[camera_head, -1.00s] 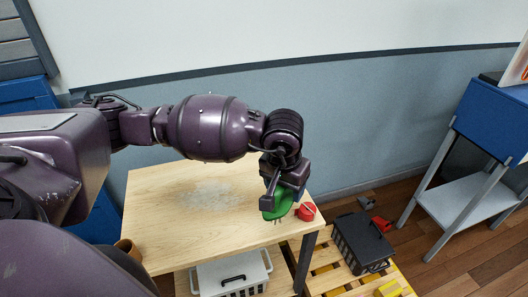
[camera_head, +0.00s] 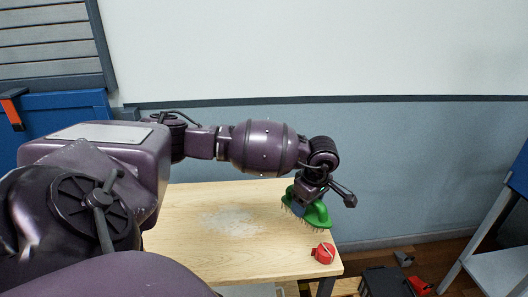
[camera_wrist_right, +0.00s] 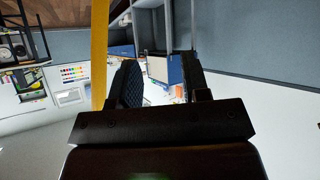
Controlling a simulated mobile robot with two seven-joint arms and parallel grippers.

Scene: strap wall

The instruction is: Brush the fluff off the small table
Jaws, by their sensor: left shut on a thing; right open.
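The small table (camera_head: 185,255) has a light wooden top. A pale grey patch of fluff (camera_head: 232,221) lies near the middle of it. My left gripper (camera_head: 322,194) is shut on a green brush (camera_head: 317,216) over the table's right side, to the right of the fluff. The brush's bristles point down; I cannot tell whether they touch the top. The gripper hides part of the brush. My right gripper (camera_wrist_right: 160,82) shows only in the right wrist view, open with nothing between its fingers.
A red round object (camera_head: 323,253) sits on the table's front right corner, close to the brush. A dark crate (camera_head: 386,282) stands on the floor to the right. A blue-grey wall (camera_head: 420,170) is behind the table.

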